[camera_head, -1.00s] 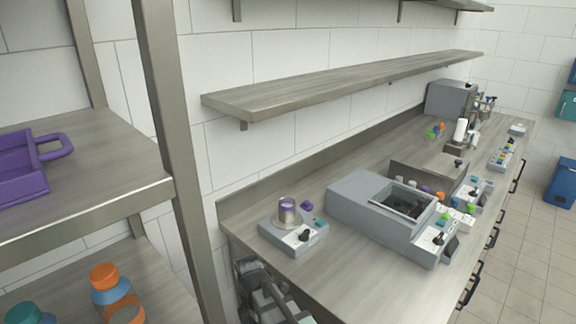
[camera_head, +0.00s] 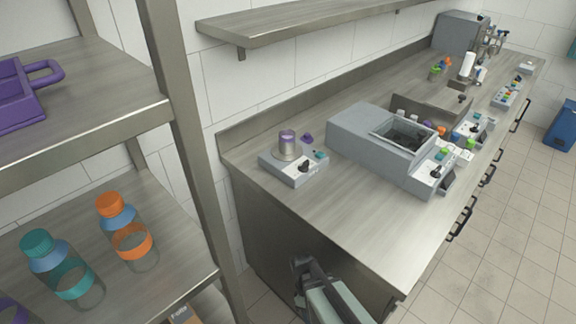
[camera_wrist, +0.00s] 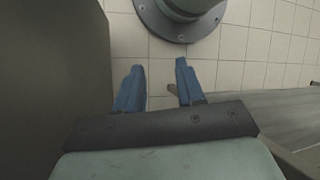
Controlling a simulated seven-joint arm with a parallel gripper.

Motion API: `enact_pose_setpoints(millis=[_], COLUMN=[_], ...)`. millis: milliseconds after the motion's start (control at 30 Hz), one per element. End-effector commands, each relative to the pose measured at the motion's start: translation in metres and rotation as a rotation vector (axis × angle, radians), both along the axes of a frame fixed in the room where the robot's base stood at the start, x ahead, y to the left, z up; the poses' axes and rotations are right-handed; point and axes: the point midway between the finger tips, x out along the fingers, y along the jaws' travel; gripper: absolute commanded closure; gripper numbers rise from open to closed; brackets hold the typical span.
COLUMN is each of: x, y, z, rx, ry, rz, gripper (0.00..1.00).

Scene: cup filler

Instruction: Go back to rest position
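My gripper (camera_wrist: 159,65) shows in the wrist view with its two blue fingers apart and nothing between them. It points over bare floor tiles, with my own round base near the top of that view. In the head view, part of my arm shows at the bottom, in front of the counter's end; the fingers cannot be made out there. A metal cup with purple contents or lid (camera_head: 287,143) stands upright on a small grey device (camera_head: 294,169) with a black knob, well apart from my arm.
The steel counter (camera_head: 330,215) carries a large grey machine (camera_head: 375,145) and several small devices. A shelf rack at left holds a purple tray (camera_head: 18,100), an orange-capped bottle (camera_head: 127,235) and a teal-capped bottle (camera_head: 65,270).

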Motion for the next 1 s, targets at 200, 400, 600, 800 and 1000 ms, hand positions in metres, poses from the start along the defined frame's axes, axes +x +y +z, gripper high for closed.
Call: enact_pose_setpoints(millis=[200,400,600,800,1000], x=[-0.043,-0.087,-0.127,-0.147,-0.15], y=[-0.037,-0.065,-0.083,-0.089,-0.09], z=[-0.04,-0.067,-0.085,-0.094,-0.096], rx=[-0.125,-0.225,-0.31,-0.359,-0.368], ry=[-0.006,-0.007,0.001,0.006,0.006], rz=[-0.256,-0.536,-0.788,-0.921,-0.947], gripper=[0.62,0.62,0.62,0.62,0.62])
